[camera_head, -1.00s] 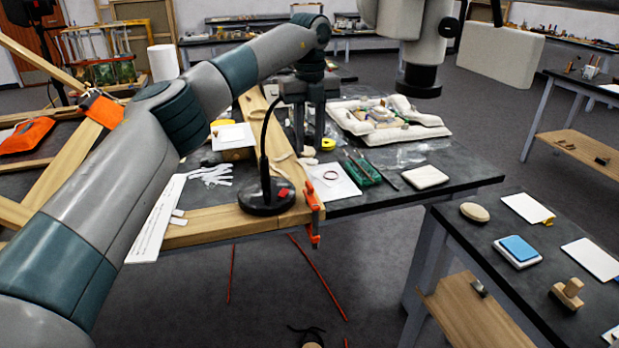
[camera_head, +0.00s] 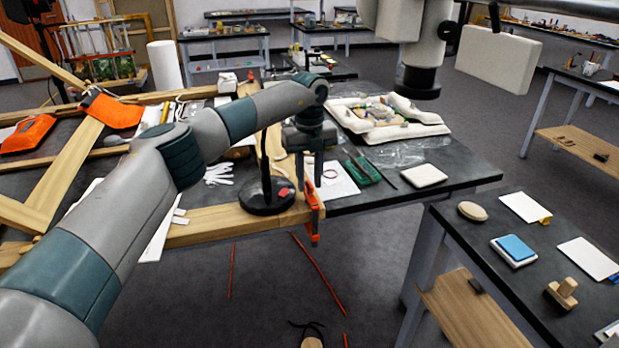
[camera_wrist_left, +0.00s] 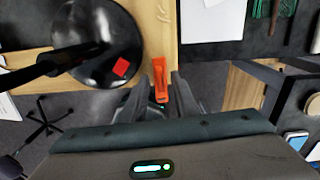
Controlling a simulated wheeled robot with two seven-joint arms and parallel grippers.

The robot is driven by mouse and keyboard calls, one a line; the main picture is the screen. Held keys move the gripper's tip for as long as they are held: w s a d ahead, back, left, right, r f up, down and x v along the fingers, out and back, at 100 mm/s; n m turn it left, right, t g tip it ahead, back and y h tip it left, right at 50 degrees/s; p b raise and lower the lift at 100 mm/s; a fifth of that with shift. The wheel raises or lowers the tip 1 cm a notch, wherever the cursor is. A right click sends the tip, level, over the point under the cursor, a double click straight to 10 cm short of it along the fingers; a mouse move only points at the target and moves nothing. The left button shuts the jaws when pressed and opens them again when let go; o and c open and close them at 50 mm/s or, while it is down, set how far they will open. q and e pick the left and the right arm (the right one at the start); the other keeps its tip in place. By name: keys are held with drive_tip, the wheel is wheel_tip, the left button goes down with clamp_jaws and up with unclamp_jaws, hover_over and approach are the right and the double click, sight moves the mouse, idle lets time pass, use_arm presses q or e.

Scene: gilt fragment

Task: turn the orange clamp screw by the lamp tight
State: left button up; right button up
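The orange clamp (camera_head: 313,228) grips the front edge of the wooden frame on the table, just right of the black lamp base (camera_head: 268,204). It also shows in the left wrist view (camera_wrist_left: 159,78), beside the round lamp base (camera_wrist_left: 112,25). My left gripper (camera_head: 309,182) points down above the clamp, right of the lamp stem. Its fingers are apart. In the left wrist view, the fingers (camera_wrist_left: 162,82) lie on either side of the orange clamp; I cannot tell whether they touch it. The lower screw is hidden in that view. My right gripper is out of view.
A green tool tray (camera_head: 362,170) and a pale block (camera_head: 424,176) lie to the right. A lower side table (camera_head: 480,232) stands at right across a gap. Open floor lies below the front edge.

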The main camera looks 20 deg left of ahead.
use_arm(q)
clamp_jaws()
